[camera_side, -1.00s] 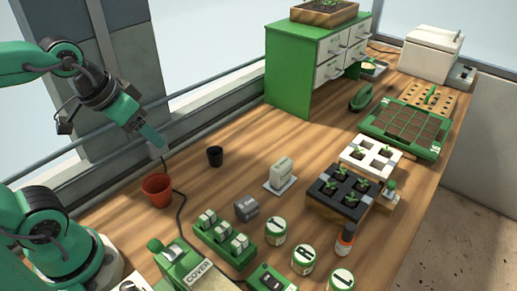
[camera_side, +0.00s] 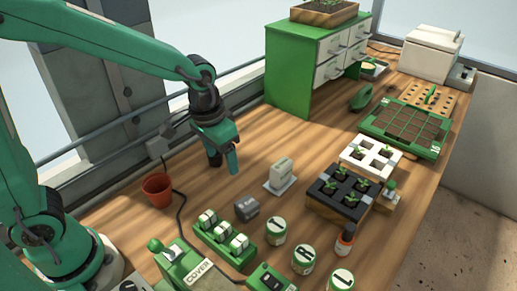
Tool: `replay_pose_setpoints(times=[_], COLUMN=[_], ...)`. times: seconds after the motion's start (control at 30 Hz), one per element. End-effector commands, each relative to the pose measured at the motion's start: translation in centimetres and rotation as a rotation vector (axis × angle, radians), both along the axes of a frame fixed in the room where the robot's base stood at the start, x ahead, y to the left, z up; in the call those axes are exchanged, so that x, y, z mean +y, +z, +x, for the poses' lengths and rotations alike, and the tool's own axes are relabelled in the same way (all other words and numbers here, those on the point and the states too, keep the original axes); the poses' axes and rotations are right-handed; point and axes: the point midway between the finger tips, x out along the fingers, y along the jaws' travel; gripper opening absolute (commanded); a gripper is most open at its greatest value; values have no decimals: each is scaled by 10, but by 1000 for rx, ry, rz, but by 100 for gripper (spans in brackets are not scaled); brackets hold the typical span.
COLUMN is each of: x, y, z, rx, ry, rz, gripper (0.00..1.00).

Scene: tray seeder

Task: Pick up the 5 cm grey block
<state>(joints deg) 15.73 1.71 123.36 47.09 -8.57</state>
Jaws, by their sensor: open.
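The grey block (camera_side: 247,207) stands on the wooden bench, with small lettering on its side, left of the middle of the view. My gripper (camera_side: 222,165) hangs above and behind the block, up and to the left of it in the picture, pointing down. It is open and apart from the block. Nothing shows between its fingers.
Close around the block are a green rack with white-topped pieces (camera_side: 222,243), a white block on a plate (camera_side: 280,174) and a labelled jar (camera_side: 276,231). A terracotta pot (camera_side: 157,190) stands left. A black seedling tray (camera_side: 340,193) is right. Bare bench lies behind the block.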

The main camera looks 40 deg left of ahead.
Motion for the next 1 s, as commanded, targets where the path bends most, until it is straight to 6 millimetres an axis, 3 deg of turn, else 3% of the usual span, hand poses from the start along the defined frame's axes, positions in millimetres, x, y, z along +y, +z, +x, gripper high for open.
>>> replay_pose_setpoints(times=[0.2, 0.4, 0.8, 1.0], x=[-28, -45, -51, -51], y=[-39, -66, -78, -94], z=[15, 22, 24, 23], rx=[74, 118, 132, 133], ry=[-28, -43, -48, -48], rz=[20, 35, 40, 41], gripper=[66, 66, 66, 66])
